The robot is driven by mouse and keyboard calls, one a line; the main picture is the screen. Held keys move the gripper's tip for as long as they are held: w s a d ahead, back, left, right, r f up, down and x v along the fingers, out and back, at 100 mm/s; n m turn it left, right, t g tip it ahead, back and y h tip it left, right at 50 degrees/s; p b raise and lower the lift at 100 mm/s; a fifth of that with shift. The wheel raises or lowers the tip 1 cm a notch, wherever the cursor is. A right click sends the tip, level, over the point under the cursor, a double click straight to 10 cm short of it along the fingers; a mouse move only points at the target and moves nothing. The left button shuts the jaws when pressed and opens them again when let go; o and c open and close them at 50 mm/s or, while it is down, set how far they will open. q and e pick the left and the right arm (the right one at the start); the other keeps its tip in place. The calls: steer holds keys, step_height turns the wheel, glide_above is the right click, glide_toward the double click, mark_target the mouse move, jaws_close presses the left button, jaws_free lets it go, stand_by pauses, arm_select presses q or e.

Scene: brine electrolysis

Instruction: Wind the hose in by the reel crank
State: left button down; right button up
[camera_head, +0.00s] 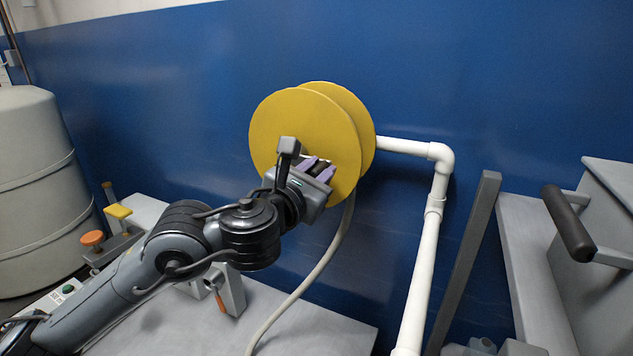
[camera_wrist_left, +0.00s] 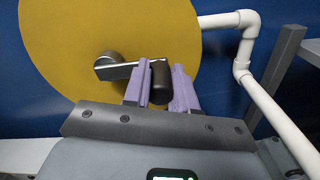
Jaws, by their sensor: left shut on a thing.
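The yellow hose reel (camera_head: 290,115) is mounted by the blue wall in the head view, and its front disc (camera_wrist_left: 70,50) fills much of the left wrist view. The reel crank (camera_wrist_left: 115,71) has a metal arm running from a dark hub to a dark handle (camera_wrist_left: 160,80). My left gripper (camera_head: 322,169) is at the front of the disc, with its purple fingers (camera_wrist_left: 162,88) on both sides of the handle and shut on it. The pale hose (camera_head: 325,260) hangs from the reel and curves down to the left. My right gripper is not in view.
A white pipe (camera_head: 428,240) runs right from the reel, then down. A grey post (camera_head: 466,260) stands beside it. A grey box with a black handle (camera_head: 568,222) is at the right. A large tank (camera_head: 35,190) stands at the left. The grey bench top (camera_head: 290,310) has bare room.

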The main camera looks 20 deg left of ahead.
arm_select(q)
steer(key=shift+f+m+b, duration=0.4)
steer(key=shift+m+b, duration=0.15)
steer(key=shift+m, duration=0.05)
steer(key=c, duration=0.9)
jaws_free()
steer(key=shift+s, duration=0.1)
steer(key=s+a+p, duration=0.1)
steer(key=s+p, duration=0.2)
steer(key=s, duration=0.7)
steer(key=shift+s+a, duration=0.25)
steer(key=shift+s, duration=0.05)
